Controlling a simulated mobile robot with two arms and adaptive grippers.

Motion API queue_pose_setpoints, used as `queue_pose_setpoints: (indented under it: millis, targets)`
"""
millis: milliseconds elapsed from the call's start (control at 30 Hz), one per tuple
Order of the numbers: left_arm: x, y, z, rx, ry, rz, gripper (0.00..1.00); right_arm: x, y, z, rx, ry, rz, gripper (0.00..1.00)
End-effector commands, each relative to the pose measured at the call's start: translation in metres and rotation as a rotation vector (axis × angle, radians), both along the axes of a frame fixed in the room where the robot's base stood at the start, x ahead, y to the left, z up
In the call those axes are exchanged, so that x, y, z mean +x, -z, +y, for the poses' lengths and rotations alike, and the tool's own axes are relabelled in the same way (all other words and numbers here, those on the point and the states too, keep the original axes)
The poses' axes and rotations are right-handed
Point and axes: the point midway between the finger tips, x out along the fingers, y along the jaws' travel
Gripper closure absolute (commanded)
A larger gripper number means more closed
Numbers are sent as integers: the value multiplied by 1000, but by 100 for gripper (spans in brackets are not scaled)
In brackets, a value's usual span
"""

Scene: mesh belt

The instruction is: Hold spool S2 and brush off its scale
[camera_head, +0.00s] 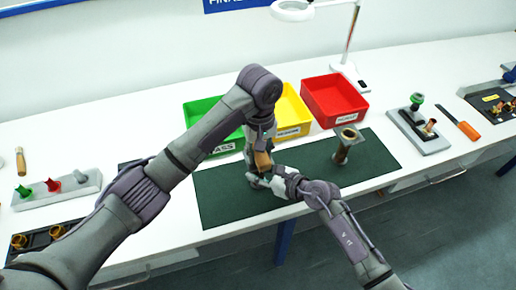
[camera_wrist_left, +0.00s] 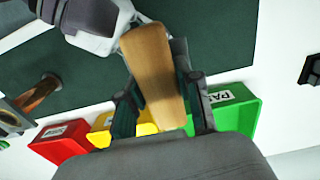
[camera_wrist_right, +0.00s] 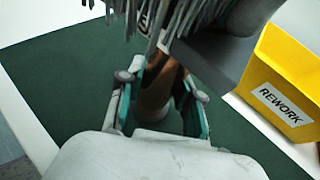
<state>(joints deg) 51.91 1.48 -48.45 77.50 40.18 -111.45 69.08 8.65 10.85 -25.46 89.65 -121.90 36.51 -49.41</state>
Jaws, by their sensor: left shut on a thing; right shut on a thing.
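My left gripper (camera_wrist_left: 162,98) is shut on the wooden handle of a brush (camera_wrist_left: 150,60). The brush's pale bristles (camera_wrist_right: 185,15) hang over the top of the right wrist view. My right gripper (camera_wrist_right: 158,105) is shut on a copper-brown spool (camera_wrist_right: 155,88), above the green mat. The bristles overlap the spool's upper end; whether they touch it I cannot tell. The spool's label and any scale are hidden or too small to make out. In the head view the brush handle (camera_head: 262,160) shows between both grippers, while the held spool is mostly hidden.
Another spool (camera_head: 346,146) stands upright on the green mat (camera_head: 225,210), right of my grippers. Green (camera_head: 203,112), yellow (camera_head: 290,112) and red (camera_head: 335,100) bins line the back. A grey fixture (camera_head: 418,130) and an orange-handled tool (camera_head: 465,127) lie farther right.

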Motion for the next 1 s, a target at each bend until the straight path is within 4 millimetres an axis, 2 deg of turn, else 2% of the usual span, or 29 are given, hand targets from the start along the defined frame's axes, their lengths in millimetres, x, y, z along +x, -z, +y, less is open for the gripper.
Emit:
queue_pose_setpoints:
  millis: [300, 1000]
  targets:
    - [-11, 1, -5, -3, 3, 1, 94, 0, -1, 0, 1, 0, -1, 100]
    - [15, 0, 4, 0, 0, 0, 94, 0, -1, 0, 2, 0, -1, 100]
